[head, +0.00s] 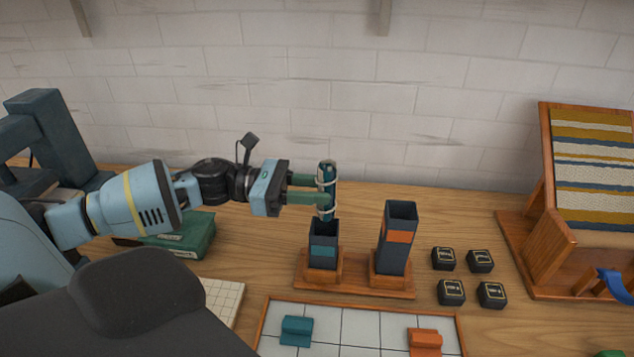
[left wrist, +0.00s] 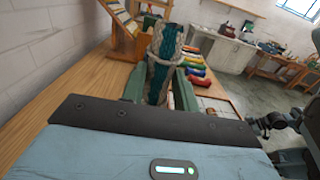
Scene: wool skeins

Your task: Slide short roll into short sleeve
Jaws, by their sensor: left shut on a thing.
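The short roll (head: 327,172) is a dark teal skein with pale bands. My left gripper (head: 322,191) is shut on it from the left and holds it upright. The short sleeve (head: 322,258), dark with a teal patch, stands on a wooden base directly below. The roll's lower end is at the sleeve's mouth; I cannot tell whether it is just above or slightly inside. In the left wrist view the roll (left wrist: 160,62) stands between the green fingers. My right gripper is not in view.
A taller dark sleeve (head: 395,250) with an orange patch shares the wooden base (head: 345,283). Several black blocks (head: 451,292) sit to its right. A framed tray (head: 350,321) lies in front, and a woven panel on a wooden stand (head: 592,160) is at far right.

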